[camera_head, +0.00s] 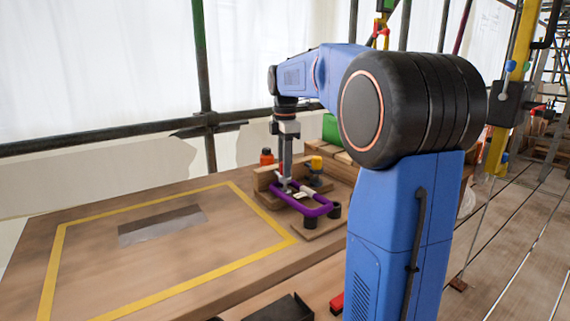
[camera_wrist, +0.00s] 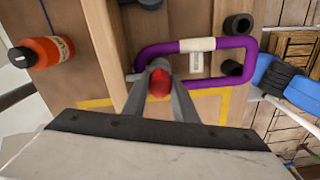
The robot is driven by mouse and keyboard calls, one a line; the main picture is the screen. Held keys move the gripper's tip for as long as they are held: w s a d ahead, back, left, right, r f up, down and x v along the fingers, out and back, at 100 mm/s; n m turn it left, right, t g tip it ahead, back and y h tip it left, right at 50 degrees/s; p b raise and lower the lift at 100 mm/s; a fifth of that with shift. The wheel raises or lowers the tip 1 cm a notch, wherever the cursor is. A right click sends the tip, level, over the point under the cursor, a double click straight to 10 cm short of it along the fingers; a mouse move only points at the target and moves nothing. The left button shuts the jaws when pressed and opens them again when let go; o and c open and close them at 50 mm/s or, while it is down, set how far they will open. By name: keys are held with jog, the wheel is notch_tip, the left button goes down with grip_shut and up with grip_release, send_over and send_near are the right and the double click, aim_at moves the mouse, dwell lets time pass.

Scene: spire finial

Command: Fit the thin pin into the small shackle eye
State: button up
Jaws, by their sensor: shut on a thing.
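My gripper (camera_head: 285,181) points down over the wooden board at the back right of the table. In the wrist view my gripper (camera_wrist: 160,90) is shut on a small piece with a red end (camera_wrist: 160,82), which seems to be the thin pin; its shaft is mostly hidden. A purple rounded loop (camera_head: 318,211) lies around and beside the fingertips. It also shows in the wrist view (camera_wrist: 238,43), with a white wrap and a tag. I cannot tell the small shackle eye apart; it may be hidden under the fingers.
Black cylinders (camera_head: 334,210) stand by the loop. An orange bottle (camera_head: 266,157) and a yellow-and-black item (camera_head: 316,166) stand close behind. Wooden rails (camera_wrist: 110,50) edge the board. A grey plate (camera_head: 160,225) lies inside the yellow-taped area, otherwise clear.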

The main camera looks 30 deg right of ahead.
jog(key=shift+f, duration=0.5)
jog(key=o, duration=1.1)
jog(key=shift+o, duration=0.2)
jog(key=shift+r, duration=0.1)
notch_tip(320, 180, up, 17)
jog(key=shift+r, duration=0.1)
